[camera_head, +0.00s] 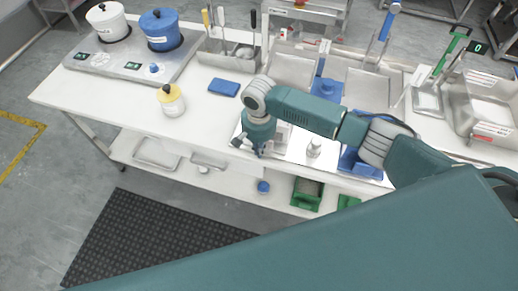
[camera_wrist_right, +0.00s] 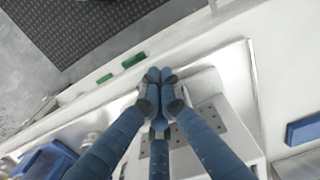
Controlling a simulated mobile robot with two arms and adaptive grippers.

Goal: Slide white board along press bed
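A flat, bright white board (camera_head: 297,146) lies at the front edge of the bench in the head view, partly hidden by my right arm. A white panel that looks like the same board (camera_wrist_right: 232,75) shows in the right wrist view. My right gripper (camera_head: 259,153) is low over its left front part. In the wrist view the blue fingertips of the right gripper (camera_wrist_right: 160,76) are drawn together, with nothing visible between them. I cannot tell whether they touch the board. The press bed cannot be clearly made out. My left gripper is not in view.
A grey plate with holes (camera_wrist_right: 212,125) is beside the fingers. A small metal knob (camera_head: 313,148) stands right of the gripper. A yellow-white jar (camera_head: 171,100) and a blue block (camera_head: 223,87) are to the left. Green bins (camera_head: 306,194) sit on the lower shelf.

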